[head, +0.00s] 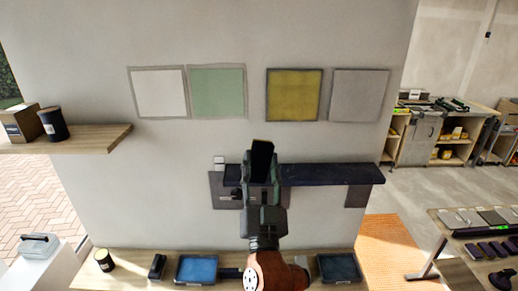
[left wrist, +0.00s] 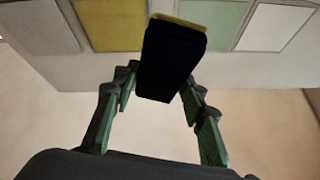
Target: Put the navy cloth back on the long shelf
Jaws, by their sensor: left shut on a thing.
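My left gripper (head: 262,176) is raised in front of the wall and shut on a dark, navy-black block-like thing (head: 262,152). In the left wrist view the same dark thing (left wrist: 172,58) sits tilted between the fingertips and shows a thin yellow edge at its top. I cannot tell from its look whether it is cloth. A long dark wall shelf (head: 325,174) lies behind the gripper, which hides part of it. A wooden wall shelf (head: 75,143) is at the left. My right gripper is not in view.
A dark jar (head: 52,124) and a box (head: 22,123) stand on the wooden shelf. Below are a blue tray (head: 197,269), a dark tray (head: 338,268) and a jar (head: 104,260). A table at right holds several dark blocks (head: 490,250). The dark shelf's right part looks clear.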

